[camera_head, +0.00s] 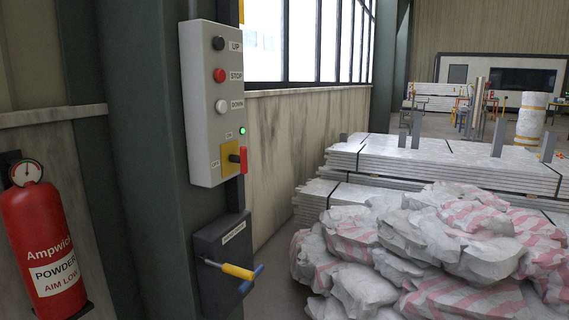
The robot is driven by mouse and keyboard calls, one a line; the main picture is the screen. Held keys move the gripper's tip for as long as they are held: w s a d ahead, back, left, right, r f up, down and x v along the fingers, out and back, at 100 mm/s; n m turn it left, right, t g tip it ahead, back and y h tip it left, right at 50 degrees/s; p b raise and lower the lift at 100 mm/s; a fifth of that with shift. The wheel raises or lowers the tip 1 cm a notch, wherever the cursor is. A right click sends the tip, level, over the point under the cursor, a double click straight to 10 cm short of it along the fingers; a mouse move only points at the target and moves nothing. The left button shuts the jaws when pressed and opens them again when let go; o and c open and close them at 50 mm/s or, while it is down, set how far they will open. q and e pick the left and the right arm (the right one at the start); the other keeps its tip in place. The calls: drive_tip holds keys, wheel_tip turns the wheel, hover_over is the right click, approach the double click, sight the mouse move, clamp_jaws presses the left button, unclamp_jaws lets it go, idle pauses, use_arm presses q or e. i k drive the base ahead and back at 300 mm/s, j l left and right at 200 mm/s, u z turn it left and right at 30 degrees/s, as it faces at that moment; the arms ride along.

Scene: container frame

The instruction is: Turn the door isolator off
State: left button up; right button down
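A grey control box (210,105) is fixed to a dark green column. It carries a black UP button (218,43), a red STOP button (220,75) and a white DOWN button (221,106). Low on it is a red rotary handle (242,158) on a yellow plate (228,155), with ON marked above and OFF at the left. A small green light (242,131) is lit beside ON. I cannot tell exactly which mark the handle points to. Below is a dark box (222,244) with an unreadable label and a yellow-and-blue handle (238,271). Neither gripper is in view.
A red fire extinguisher (45,245) hangs at the left. Several white and pink-striped sacks (440,245) are heaped at the right, in front of stacked strapped panels (450,160). A narrow strip of floor shows between the column and the sacks.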

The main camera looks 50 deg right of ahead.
sight(242, 159)
drive_tip(key=z, duration=1.25)
drive_tip(key=l+z, duration=0.3)
drive_tip(key=z, duration=0.15)
drive_tip(key=i, duration=0.05)
